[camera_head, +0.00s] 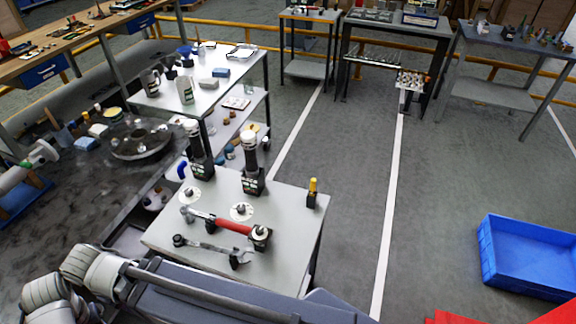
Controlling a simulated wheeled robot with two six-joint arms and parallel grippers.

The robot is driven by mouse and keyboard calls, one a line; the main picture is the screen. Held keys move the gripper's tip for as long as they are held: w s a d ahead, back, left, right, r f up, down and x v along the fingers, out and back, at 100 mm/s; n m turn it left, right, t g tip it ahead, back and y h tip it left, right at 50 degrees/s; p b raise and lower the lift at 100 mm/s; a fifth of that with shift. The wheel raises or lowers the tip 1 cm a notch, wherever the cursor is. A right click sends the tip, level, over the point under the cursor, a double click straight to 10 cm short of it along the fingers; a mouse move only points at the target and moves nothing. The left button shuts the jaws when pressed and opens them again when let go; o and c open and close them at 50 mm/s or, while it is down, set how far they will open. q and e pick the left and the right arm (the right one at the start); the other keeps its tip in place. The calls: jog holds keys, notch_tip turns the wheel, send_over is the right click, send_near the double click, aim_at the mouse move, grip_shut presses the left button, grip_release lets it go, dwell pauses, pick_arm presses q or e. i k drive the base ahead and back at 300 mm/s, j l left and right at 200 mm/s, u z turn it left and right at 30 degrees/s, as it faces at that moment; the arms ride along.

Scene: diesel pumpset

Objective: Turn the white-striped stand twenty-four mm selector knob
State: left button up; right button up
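A small grey-topped stand (290,235) is in the lower middle of the head view. On it are two round white dials with dark knobs, a left one (187,195) and a right one (241,211). A dark block with a pale round top (260,237) stands near the right end of a red-handled tool (232,226). White stripes and the twenty-four mm marking are too small to tell, so I cannot say which is the selector knob. My arm links show at the lower left. Neither gripper is in view.
Two dark upright devices, a left one (199,155) and a right one (252,168), stand at the stand's back edge. A wrench (213,250) lies in front. A yellow-topped item (313,190) stands at right. A blue crate (530,258) is on the floor; the floor between is clear.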

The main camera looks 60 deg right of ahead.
aim_at(240, 209)
jog(key=k+z, duration=0.2)
jog(key=z, duration=1.3)
jog(key=k+j, duration=0.25)
jog(key=i+l+z, duration=0.1)
jog(key=i+z, duration=0.15)
jog(key=z, duration=0.15)
jog(key=i+z, duration=0.35)
jog(key=k, duration=0.1)
